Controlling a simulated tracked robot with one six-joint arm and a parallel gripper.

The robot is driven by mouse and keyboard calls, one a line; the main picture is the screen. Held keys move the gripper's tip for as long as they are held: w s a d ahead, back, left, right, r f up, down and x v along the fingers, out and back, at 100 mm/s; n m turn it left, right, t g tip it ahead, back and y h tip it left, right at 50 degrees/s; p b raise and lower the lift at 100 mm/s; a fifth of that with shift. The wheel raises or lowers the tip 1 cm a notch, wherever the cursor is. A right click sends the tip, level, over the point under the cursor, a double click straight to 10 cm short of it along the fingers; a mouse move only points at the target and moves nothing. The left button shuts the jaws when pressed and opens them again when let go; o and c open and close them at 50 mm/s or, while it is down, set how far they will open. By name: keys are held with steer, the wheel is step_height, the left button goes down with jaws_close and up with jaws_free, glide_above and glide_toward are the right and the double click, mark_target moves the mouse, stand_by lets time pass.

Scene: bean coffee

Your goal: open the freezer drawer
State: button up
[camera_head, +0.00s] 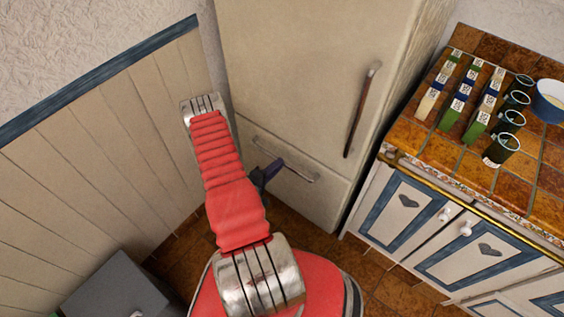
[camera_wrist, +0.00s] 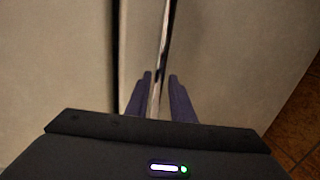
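The cream freezer drawer (camera_head: 318,205) is the lower front of the fridge, below a seam, and looks shut. Its metal bar handle (camera_head: 297,173) runs across its upper part. My dark gripper (camera_head: 266,172) is at the left part of this handle, partly hidden by my red arm. In the wrist view the handle (camera_wrist: 164,35) runs between the two fingers of my gripper (camera_wrist: 160,77). The fingers are apart, with a gap beside the bar. Whether either finger touches it cannot be told.
The tall upper fridge door (camera_head: 300,75) has its own brown handle (camera_head: 362,110). A panelled wall (camera_head: 110,140) stands close on the left. A tiled counter (camera_head: 460,140) with cartons, glasses and a bowl stands to the right. Brown floor (camera_head: 395,295) shows before the cabinets.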

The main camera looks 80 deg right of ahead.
steer(key=shift+x, duration=1.65)
steer(key=shift+c, duration=0.2)
steer(key=shift+f, duration=0.1)
jaws_close()
